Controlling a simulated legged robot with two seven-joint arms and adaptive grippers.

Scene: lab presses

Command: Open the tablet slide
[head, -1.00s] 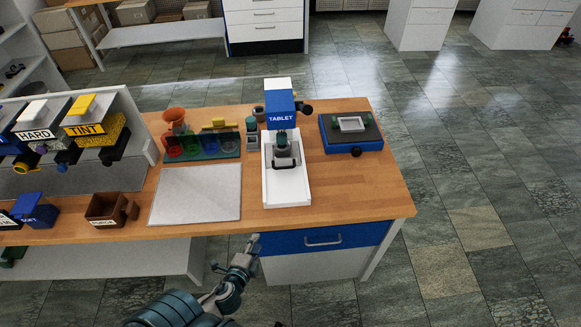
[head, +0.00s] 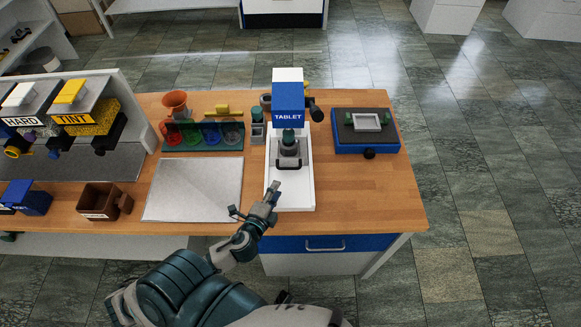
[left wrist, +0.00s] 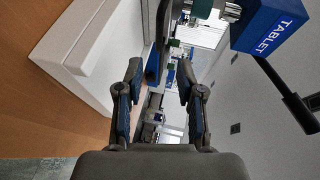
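The tablet press has a blue head marked TABLET (head: 290,105) above a long white base (head: 294,197). A grey slide with a dark looped handle (head: 289,165) sits on the base below the head, facing me. My left gripper (head: 271,194) is near the front left corner of the base, in front of the handle. In the left wrist view my left gripper (left wrist: 159,75) has its two fingers apart with nothing held. There the white base (left wrist: 95,52) is to the left and the blue head (left wrist: 270,27) at the upper right. My right gripper is not in view.
A grey-white mat (head: 194,189) lies left of the press. A rack of coloured beakers (head: 203,136) and an orange funnel (head: 174,103) stand behind it. A blue scale (head: 366,147) is at the right. The front right of the wooden bench (head: 370,195) is clear.

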